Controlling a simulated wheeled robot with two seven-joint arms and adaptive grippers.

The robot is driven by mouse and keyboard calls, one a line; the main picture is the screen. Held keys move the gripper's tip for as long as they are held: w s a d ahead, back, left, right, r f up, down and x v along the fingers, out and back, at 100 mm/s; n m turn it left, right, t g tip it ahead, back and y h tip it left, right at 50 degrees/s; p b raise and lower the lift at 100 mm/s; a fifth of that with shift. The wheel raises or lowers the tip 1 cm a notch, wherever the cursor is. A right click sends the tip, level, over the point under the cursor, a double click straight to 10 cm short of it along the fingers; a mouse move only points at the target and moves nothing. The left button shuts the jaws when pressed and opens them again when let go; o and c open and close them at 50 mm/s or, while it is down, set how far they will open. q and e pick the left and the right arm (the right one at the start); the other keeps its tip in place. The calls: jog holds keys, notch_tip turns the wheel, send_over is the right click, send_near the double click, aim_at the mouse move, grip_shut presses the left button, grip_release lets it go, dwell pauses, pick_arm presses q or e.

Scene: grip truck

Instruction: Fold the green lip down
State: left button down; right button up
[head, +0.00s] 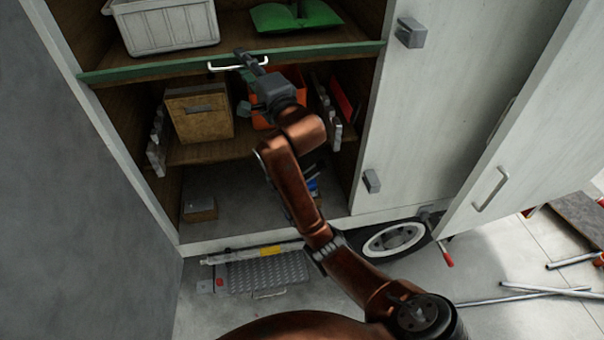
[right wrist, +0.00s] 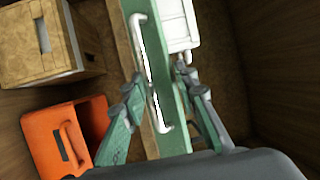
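The green lip (head: 150,69) runs along the front edge of the upper shelf in the open truck compartment and carries a white bar handle (head: 222,67). In the right wrist view the lip (right wrist: 170,110) runs steeply through the middle, with the white handle (right wrist: 146,60) on it. My right gripper (head: 242,56) is at the handle, partly covering it in the head view. In the right wrist view its fingers (right wrist: 160,76) are spread apart, one on each side of the handle and lip. Contact cannot be told. My left gripper is not in view.
A white crate (head: 168,25) and a green item (head: 294,15) sit on the upper shelf. A wooden box (head: 199,112) and an orange bin (right wrist: 42,130) stand on the shelf below. An open white door (head: 520,130) stands at the right.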

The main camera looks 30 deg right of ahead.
jog(key=s+b, duration=0.2)
jog(key=s, duration=0.5)
jog(key=s+d+f+n+g+h, duration=0.1)
jog(key=s+d+f+n+g, duration=0.1)
jog(key=f, duration=1)
jog(key=s+d+f+n+g, duration=0.2)
jog(key=d+f+g, duration=0.1)
jog(key=f, duration=0.8)
jog(key=s+d+f+n+g+h, duration=0.1)
jog(key=s+d+f+n+g, duration=0.1)
jog(key=f, duration=1)
jog(key=shift+d+f+n+h, duration=0.3)
jog(key=shift+d+n, duration=0.3)
jog(key=shift+d, duration=0.4)
